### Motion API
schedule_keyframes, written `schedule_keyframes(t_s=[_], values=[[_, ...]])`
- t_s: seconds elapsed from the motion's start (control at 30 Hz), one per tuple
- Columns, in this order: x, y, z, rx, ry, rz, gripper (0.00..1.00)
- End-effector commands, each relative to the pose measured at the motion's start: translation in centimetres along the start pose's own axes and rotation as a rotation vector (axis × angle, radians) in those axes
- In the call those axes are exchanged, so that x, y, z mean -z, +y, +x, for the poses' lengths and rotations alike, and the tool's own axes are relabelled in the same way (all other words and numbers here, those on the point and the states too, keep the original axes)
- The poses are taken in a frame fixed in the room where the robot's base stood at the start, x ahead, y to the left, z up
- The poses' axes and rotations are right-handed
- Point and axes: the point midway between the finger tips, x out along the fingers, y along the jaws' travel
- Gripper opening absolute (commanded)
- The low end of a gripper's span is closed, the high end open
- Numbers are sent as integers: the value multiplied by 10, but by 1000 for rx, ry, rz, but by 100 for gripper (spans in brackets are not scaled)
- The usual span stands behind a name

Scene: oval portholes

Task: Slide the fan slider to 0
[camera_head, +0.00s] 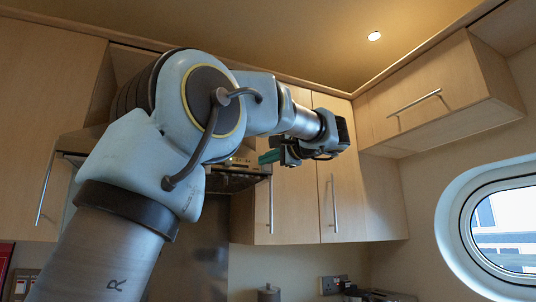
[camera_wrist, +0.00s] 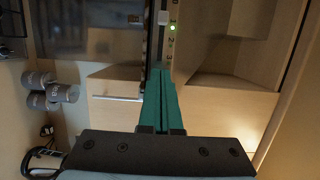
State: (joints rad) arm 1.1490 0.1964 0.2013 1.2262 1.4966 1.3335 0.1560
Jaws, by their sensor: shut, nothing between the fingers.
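My gripper (camera_wrist: 158,72) is shut and empty, its two teal fingers together. In the head view my gripper (camera_head: 268,157) points left, in front of the extractor hood (camera_head: 240,178) under the wall cupboards. In the wrist view the hood's control strip (camera_wrist: 174,44) runs up the picture past the fingertips, with small marks and a lit green light (camera_wrist: 173,28). A small pale block (camera_wrist: 163,17) on the strip looks like the fan slider. It lies above the fingertips in the picture, apart from them. The slider's setting is too small to read.
Wall cupboards with bar handles (camera_head: 270,205) flank the hood, and another cupboard (camera_head: 425,95) hangs at the right. An oval porthole (camera_head: 500,230) is in the right wall. Several dark canisters (camera_wrist: 50,92) and a kettle (camera_wrist: 42,160) show at the left of the wrist view.

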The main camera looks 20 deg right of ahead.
Motion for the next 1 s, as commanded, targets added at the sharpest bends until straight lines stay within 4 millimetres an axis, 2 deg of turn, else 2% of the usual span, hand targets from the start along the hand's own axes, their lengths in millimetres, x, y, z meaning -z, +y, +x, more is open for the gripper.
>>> schedule_keyframes(t_s=[0.1, 0.27, 0.4, 0.57, 1.0], values=[[-1, -5, 28, -1, -5, 3, 0], [-1, -4, 60, -2, -5, 3, 0], [-21, -2, 62, -4, 0, -1, 0], [-35, -1, 66, -2, 0, -1, 0], [-39, 1, 67, -2, 0, 0, 0]])
